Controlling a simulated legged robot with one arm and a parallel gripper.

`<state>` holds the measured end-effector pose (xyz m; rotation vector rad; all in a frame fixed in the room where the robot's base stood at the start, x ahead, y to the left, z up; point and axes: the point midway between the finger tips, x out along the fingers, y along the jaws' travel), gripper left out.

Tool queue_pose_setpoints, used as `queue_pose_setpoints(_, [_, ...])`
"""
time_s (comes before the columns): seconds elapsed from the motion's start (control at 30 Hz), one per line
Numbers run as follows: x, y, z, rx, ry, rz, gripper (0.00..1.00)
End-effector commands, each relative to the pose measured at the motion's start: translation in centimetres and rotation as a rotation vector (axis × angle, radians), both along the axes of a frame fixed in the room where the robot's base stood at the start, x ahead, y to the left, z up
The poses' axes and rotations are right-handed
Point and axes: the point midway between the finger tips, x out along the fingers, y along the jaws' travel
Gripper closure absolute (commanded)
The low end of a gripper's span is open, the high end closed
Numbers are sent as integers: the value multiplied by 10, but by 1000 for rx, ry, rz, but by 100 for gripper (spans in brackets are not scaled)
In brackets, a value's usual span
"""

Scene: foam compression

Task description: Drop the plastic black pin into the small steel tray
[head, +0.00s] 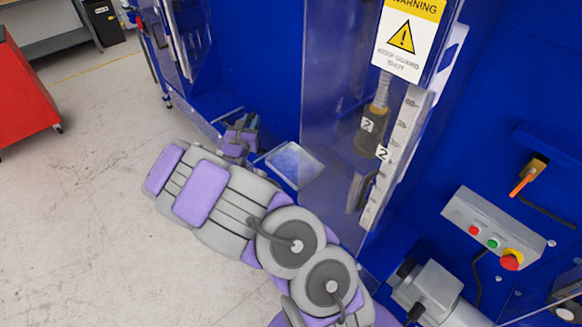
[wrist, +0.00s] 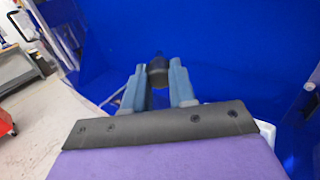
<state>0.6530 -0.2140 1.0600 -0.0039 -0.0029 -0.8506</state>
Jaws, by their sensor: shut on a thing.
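My gripper (head: 242,132) is in the head view, close to the blue machine, up and to the left of the small steel tray (head: 302,172). In the wrist view my gripper's two blue-grey fingers (wrist: 158,78) are shut on the black pin (wrist: 157,66), whose dark end shows between and just past the tips. The pin cannot be made out clearly in the head view. The tray looks empty, and my arm covers part of its near side. A pale edge that may be the tray shows at the right in the wrist view.
A clear guard panel (head: 335,120) with a warning sign (head: 408,38) stands right of the tray. A control box with buttons (head: 492,236) is at the right. A red cabinet (head: 22,98) stands far left. The floor between is clear.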

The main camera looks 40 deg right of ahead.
Motion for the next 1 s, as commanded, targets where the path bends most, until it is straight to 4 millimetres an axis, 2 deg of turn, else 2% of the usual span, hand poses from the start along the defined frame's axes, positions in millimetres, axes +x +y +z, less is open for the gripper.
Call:
queue_pose_setpoints(0.03, [-7, -25, -24, 8, 8, -60, 100])
queue_pose_setpoints(0.1, [-17, -53, -45, 11, 5, -133, 100])
queue_pose_setpoints(0.2, [-33, -86, -71, 9, 5, -228, 100])
queue_pose_setpoints(0.33, [-51, -114, -97, 10, 2, -319, 100])
queue_pose_setpoints(0.53, [-66, -127, -113, 3, 2, -383, 100])
queue_pose_setpoints(0.77, [-66, -127, -123, 2, 1, -387, 100])
queue_pose_setpoints(1.0, [-66, -130, -150, 7, 3, -386, 100])
